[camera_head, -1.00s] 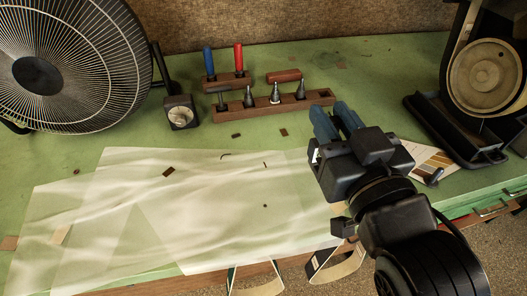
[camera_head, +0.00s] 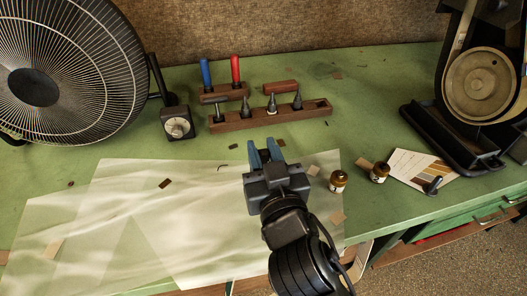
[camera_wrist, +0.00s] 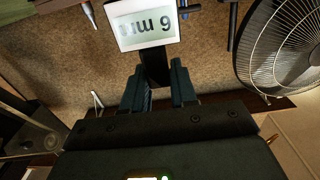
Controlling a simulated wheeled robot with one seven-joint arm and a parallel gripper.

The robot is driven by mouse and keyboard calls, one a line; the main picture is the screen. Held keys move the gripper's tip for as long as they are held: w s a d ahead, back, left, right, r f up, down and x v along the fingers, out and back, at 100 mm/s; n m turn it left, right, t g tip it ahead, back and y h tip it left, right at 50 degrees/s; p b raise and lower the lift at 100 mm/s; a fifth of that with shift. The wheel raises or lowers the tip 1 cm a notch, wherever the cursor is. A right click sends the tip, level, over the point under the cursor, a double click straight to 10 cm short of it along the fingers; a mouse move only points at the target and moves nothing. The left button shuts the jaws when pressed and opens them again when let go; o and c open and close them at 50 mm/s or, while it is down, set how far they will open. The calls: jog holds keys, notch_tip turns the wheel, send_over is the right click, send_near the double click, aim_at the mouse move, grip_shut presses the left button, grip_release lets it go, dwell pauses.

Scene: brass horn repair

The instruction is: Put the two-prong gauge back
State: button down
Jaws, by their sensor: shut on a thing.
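My gripper (camera_head: 265,148) points away over the back edge of the translucent sheet, in front of the wooden rack. In the wrist view, my fingers (camera_wrist: 158,86) are shut on a dark stem that carries a white display plate (camera_wrist: 146,25) reading "6 mm" upside down. I take this to be the two-prong gauge (camera_wrist: 154,65); its prongs cannot be made out. In the head view the gripper hides it. The long dark wooden rack (camera_head: 245,122) holds several dark, pointed tools; its right end shows bare wood. A smaller block (camera_head: 212,98) behind holds blue and red-handled tools.
A fan (camera_head: 70,75) and a small dial box (camera_head: 178,125) stand at left. Two small jars (camera_head: 338,182) (camera_head: 379,172) and a colour card (camera_head: 415,165) lie at right, by a black machine with a tray (camera_head: 450,140). The translucent sheet (camera_head: 120,225) covers the front bench.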

jog(key=shift+f+b, duration=0.65)
jog(key=shift+b, duration=0.1)
jog(key=c, duration=0.9)
grip_release()
jog(key=shift+f, duration=0.25)
jog(key=shift+r+p, duration=0.45)
jog(key=shift+p, duration=0.15)
jog(key=b+v, duration=0.1)
jog(key=v, duration=0.3)
jog(key=b+v, duration=0.1)
jog(key=v, duration=0.3)
jog(key=r+b+v, duration=0.1)
jog(key=v, duration=0.3)
jog(key=shift+d+f, duration=0.1)
